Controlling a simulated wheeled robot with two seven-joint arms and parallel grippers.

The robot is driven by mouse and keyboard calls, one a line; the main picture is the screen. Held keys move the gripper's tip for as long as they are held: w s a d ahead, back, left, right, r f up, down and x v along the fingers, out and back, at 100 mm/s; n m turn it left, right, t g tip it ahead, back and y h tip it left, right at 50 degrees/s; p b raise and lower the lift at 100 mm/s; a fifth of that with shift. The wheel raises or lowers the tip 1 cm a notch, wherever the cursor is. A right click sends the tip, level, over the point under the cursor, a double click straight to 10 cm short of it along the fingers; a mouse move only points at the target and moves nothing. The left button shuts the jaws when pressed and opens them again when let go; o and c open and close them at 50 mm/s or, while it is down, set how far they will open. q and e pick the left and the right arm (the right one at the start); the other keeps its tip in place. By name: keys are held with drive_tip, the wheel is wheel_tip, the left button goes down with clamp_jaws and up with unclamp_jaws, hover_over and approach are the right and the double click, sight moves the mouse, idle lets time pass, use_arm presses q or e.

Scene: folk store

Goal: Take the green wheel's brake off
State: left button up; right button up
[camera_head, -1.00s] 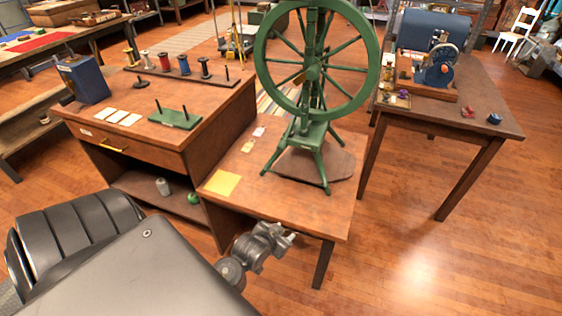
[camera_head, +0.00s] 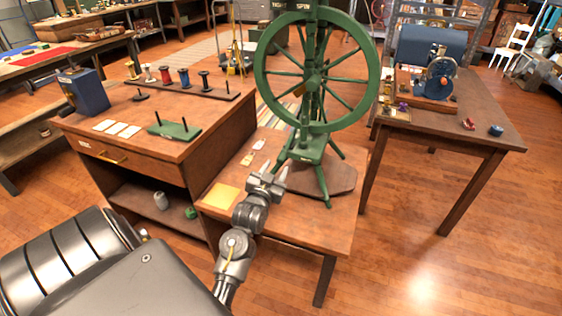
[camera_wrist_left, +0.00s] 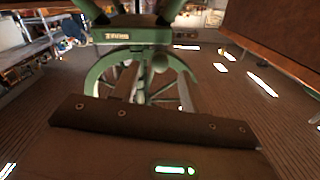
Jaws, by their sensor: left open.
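The green wheel (camera_head: 262,76) stands upright on its green frame (camera_head: 309,150) on a low wooden table. A small orange-brown piece (camera_head: 299,90) shows beside the hub; I cannot tell if it is the brake. My left gripper (camera_head: 275,169) is open and empty, over the table at the lower left of the wheel's frame and apart from it as far as I can see. In the left wrist view, the green frame (camera_wrist_left: 132,35) with a small label is at the top, with part of the wheel (camera_wrist_left: 98,75) below it. My right gripper is out of view.
A yellow sheet (camera_head: 221,196) and small tags (camera_head: 247,158) lie on the low table (camera_head: 290,225). A taller desk (camera_head: 180,145) with spools stands at left, and another table (camera_head: 455,130) with a blue machine (camera_head: 440,78) at right. Floor is clear at the lower right.

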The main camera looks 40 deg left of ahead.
sight(280, 162)
use_arm(q)
drive_tip(key=x, duration=0.5)
drive_tip(key=shift+w, duration=0.1)
clamp_jaws()
